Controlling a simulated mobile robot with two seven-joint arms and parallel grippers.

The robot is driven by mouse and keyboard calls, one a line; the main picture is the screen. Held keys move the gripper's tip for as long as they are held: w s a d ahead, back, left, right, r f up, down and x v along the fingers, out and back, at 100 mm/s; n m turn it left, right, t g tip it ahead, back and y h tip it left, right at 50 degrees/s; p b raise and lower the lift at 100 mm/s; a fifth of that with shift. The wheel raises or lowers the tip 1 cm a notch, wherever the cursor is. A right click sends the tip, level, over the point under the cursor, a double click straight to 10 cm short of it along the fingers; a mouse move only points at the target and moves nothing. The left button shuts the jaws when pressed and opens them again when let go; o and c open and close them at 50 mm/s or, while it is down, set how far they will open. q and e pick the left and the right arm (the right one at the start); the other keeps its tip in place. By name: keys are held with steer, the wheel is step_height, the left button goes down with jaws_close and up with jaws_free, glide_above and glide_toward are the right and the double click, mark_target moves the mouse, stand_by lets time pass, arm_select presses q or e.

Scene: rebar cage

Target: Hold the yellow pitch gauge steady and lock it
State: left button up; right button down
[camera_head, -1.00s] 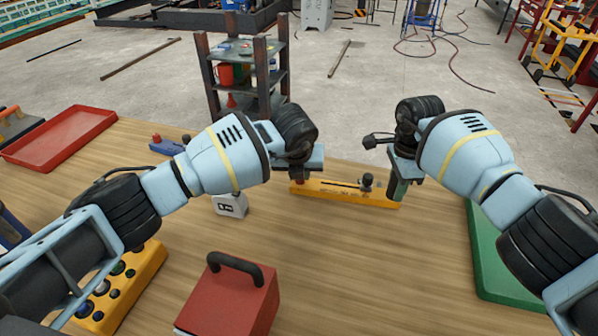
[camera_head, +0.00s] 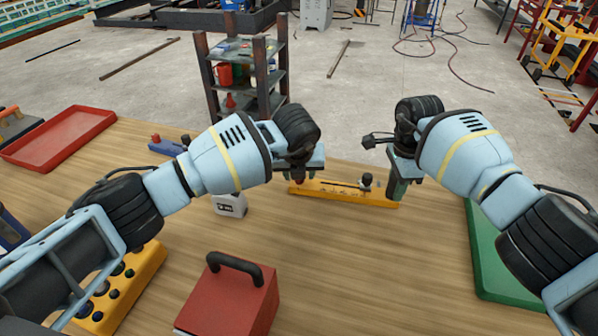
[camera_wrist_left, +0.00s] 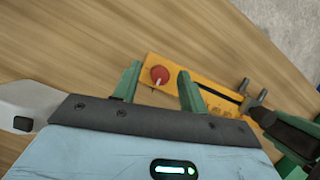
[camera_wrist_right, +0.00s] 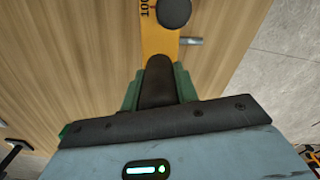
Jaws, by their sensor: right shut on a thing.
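The yellow pitch gauge (camera_head: 340,194) lies on the wooden table, with a dark slot and a black knob (camera_head: 366,180) on its bar. My left gripper (camera_head: 302,176) is over the gauge's left end. In the left wrist view its fingers stand apart, with the red knob (camera_wrist_left: 160,75) showing between them; whether they touch it I cannot tell. My right gripper (camera_head: 398,188) is at the gauge's right end. In the right wrist view its fingers are shut on the dark grip (camera_wrist_right: 158,82) in line with the yellow bar (camera_wrist_right: 160,38).
A white box (camera_head: 230,205) stands left of the gauge. A red case with a black handle (camera_head: 228,299) is at the front. A yellow button box (camera_head: 125,290) and a red tray (camera_head: 62,140) lie left, a green tray (camera_head: 505,265) right.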

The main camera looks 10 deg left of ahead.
arm_select(q)
steer(key=v, duration=1.2)
steer(key=shift+r, duration=0.1)
arm_select(e)
steer(key=c, duration=1)
jaws_free()
step_height(320, 180, up, 12)
steer(key=shift+r, duration=0.1)
